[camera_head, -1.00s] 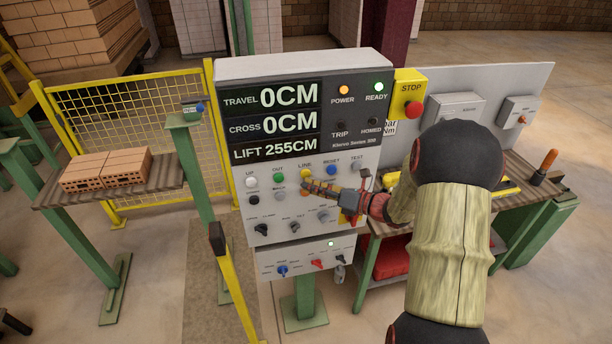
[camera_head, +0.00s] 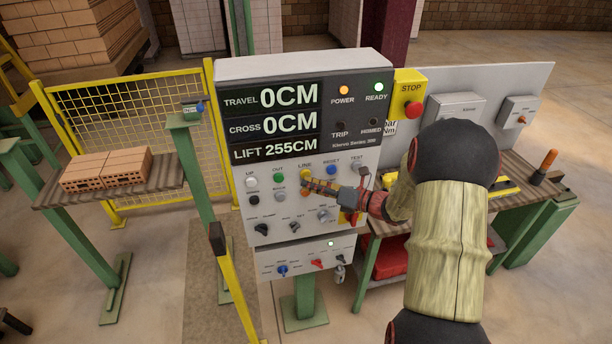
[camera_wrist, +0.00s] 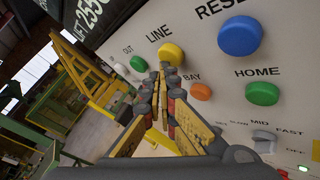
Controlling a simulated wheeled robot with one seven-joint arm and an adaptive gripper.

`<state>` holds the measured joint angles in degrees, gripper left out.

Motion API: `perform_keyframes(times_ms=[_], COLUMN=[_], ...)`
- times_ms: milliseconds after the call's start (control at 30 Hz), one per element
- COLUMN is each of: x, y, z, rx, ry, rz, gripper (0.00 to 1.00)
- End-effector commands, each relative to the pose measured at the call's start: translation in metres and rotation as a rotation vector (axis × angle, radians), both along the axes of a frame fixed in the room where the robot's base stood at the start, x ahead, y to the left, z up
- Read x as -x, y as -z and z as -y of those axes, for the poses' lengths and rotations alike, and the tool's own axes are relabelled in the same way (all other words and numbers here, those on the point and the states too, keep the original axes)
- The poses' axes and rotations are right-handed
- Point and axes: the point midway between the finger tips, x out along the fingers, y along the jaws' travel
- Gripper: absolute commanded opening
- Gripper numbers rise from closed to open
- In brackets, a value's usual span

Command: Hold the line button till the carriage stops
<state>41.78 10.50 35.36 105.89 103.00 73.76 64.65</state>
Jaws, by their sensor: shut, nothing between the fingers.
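The yellow line button (camera_wrist: 171,53) sits under the LINE label in the wrist view. In the head view it (camera_head: 306,174) is on the grey control panel (camera_head: 345,78), partly behind my fingertips. My gripper (camera_head: 305,184) is shut and empty, pointing at the panel. In the wrist view the fingertips (camera_wrist: 166,70) are at the button's lower left edge; I cannot tell if they touch it. The display (camera_head: 272,123) reads travel 0CM, cross 0CM, lift 255CM. The orange power lamp (camera_head: 343,90) and green ready lamp (camera_head: 377,87) are lit. The carriage is not identifiable.
The blue reset button (camera_wrist: 239,36), orange bay button (camera_wrist: 201,91) and green home button (camera_wrist: 262,93) are close around the line button. A red stop button (camera_head: 413,110) is right of the display. A workbench (camera_head: 520,205) stands right; a yellow mesh fence (camera_head: 130,110) stands left.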

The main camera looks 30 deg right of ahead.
Motion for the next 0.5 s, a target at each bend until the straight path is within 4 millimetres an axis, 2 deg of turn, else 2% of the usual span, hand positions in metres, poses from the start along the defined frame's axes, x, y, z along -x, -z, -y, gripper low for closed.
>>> perform_keyframes(times_ms=[500], x=[-0.0054], y=[-0.0003], z=[0.0016], rx=[0.0], ry=[0.0], rz=[0.0], gripper=[0.0])
